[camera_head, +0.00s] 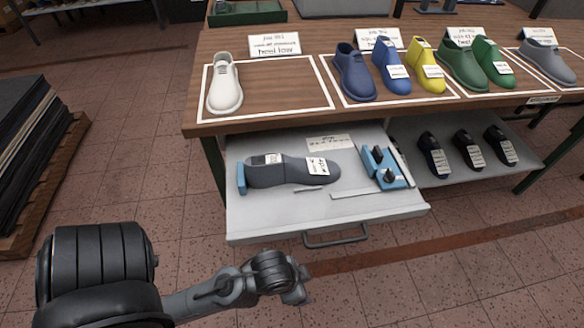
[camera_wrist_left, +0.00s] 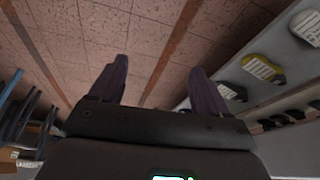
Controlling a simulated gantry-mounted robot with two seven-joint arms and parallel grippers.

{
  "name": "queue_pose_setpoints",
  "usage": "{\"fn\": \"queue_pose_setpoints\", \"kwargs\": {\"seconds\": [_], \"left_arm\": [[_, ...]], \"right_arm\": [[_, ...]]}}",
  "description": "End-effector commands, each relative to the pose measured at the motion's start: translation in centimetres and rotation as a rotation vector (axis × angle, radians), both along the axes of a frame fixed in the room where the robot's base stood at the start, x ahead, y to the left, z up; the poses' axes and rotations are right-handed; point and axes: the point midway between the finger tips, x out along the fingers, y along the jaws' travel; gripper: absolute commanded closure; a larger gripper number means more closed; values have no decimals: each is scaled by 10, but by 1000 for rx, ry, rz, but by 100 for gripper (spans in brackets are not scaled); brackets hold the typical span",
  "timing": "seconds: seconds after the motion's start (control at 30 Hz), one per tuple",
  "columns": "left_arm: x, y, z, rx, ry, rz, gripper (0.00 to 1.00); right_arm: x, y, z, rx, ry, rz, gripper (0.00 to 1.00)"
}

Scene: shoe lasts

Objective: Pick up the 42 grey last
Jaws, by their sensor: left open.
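A dark grey last (camera_head: 290,170) with white labels lies on its side in the open drawer (camera_head: 245,222) under the table in the head view. Another grey last (camera_head: 547,62) stands on the table at the far right; the label sizes are too small to read. My left arm comes in from the lower left, and its gripper (camera_head: 297,290) is in front of the drawer, apart from both lasts. In the left wrist view the left gripper (camera_wrist_left: 158,68) is open, with nothing between its fingers. My right gripper is not in view.
The drawer also holds a blue tool (camera_head: 384,168) at right and has a front handle (camera_head: 336,238). White, blue, yellow and green lasts stand in white-outlined areas on the table (camera_head: 285,82). Dark lasts (camera_head: 468,150) stand on the lower shelf. The floor before the drawer is clear.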

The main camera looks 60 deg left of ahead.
Motion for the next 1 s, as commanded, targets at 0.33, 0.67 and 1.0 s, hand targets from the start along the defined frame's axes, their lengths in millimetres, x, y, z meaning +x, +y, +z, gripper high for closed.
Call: {"fn": "queue_pose_setpoints", "kwargs": {"seconds": [0.33,0.67,1.0], "left_arm": [[-11,0,-7,1,28,0,23],[-8,0,-5,0,20,0,11],[-7,1,20,3,19,-2,11]], "right_arm": [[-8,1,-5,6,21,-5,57],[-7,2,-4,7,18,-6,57],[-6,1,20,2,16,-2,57]]}}
